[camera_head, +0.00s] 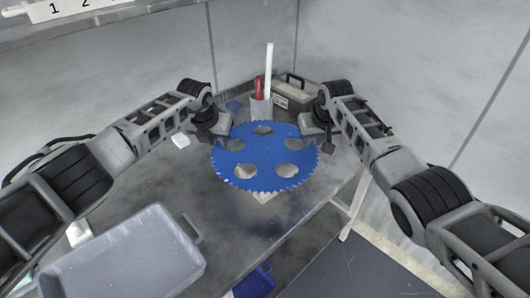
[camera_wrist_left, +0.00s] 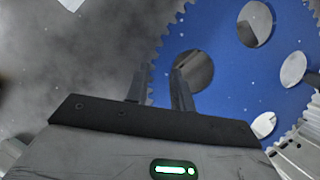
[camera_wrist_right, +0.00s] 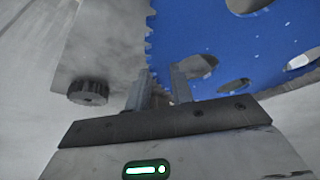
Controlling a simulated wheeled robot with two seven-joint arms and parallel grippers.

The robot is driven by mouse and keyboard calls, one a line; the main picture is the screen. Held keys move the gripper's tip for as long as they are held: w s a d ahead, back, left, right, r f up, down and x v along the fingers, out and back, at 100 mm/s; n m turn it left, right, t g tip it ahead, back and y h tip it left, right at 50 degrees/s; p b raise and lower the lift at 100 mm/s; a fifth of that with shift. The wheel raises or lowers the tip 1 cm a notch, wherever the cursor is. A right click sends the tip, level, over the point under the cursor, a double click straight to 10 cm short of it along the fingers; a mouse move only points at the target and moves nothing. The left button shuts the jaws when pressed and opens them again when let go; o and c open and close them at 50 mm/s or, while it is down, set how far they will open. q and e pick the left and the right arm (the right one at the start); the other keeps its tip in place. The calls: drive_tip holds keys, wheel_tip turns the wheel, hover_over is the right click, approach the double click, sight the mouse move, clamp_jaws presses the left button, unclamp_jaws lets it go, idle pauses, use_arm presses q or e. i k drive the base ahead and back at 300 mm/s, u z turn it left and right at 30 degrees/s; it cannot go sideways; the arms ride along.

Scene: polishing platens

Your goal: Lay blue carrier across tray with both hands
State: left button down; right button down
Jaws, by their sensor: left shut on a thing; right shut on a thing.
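The blue carrier (camera_head: 264,157) is a toothed disc with several round holes. It is held roughly level above the grey table in the head view. My left gripper (camera_head: 222,132) is shut on its left far rim, and the left wrist view shows the fingers (camera_wrist_left: 160,88) at the toothed edge of the carrier (camera_wrist_left: 225,70). My right gripper (camera_head: 325,135) is shut on its right far rim, and the right wrist view shows the fingers (camera_wrist_right: 162,88) at the edge of the carrier (camera_wrist_right: 220,35). The grey tray (camera_head: 128,262) stands at the lower left with a handle at its right end, apart from the carrier.
A holder (camera_head: 261,106) with a white rod and a red-handled tool stands behind the carrier, beside a grey box (camera_head: 293,92). A white block (camera_head: 180,140) lies left of the carrier. A blue bin (camera_head: 256,282) shows below the table's front edge. Bare tabletop (camera_head: 185,190) lies between carrier and tray.

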sight(118, 271)
drive_tip(key=u, duration=0.3)
drive_tip(key=k, duration=0.95)
drive_tip(key=u, duration=0.7)
drive_tip(key=i, duration=0.2)
